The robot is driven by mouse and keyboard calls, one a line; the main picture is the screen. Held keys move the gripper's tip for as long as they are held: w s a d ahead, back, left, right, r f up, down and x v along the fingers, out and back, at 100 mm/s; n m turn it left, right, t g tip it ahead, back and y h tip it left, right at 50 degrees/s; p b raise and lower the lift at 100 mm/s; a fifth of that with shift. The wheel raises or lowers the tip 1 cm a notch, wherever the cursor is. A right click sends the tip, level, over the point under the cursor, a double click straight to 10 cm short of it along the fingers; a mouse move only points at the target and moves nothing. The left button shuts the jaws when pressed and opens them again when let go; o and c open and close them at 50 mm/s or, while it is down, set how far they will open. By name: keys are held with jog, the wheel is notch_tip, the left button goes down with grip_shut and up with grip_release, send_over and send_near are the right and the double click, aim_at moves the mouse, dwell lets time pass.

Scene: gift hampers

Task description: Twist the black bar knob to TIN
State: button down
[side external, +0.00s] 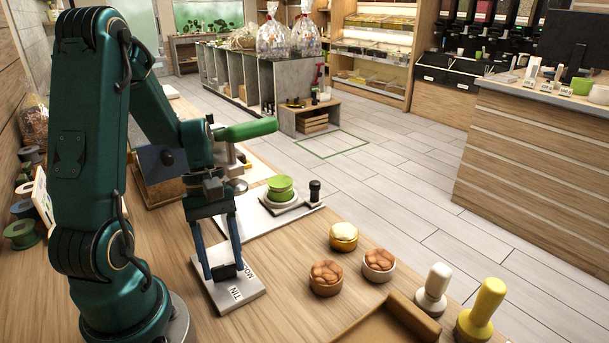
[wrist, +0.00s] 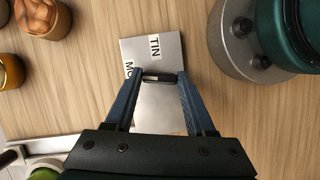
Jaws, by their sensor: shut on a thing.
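The black bar knob (side external: 223,272) stands on a light grey plate (side external: 212,297) on the wooden table. In the wrist view the knob (wrist: 160,77) sits between my fingertips, its long side running across from finger to finger. My gripper (side external: 224,268) points down and is shut on the knob; it also shows in the wrist view (wrist: 160,74). A white TIN label (wrist: 154,47) lies on the plate beyond the knob. A second label starting with MO (wrist: 128,68) is partly hidden by my left finger. The knob's pointer direction is hard to tell.
Two bowls of brown items (side external: 326,278) and a yellow-topped jar (side external: 343,237) stand right of the plate. A white stamp (side external: 433,290), a yellow stamp (side external: 482,312) and a wooden tray (side external: 405,318) are at front right. A green dish (side external: 280,189) on a metal base stands behind.

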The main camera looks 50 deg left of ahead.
jog(key=shift+c, duration=1.2)
grip_release()
jog(key=shift+r, duration=0.1)
jog(key=shift+v, duration=2.5)
jog(key=shift+w, duration=0.1)
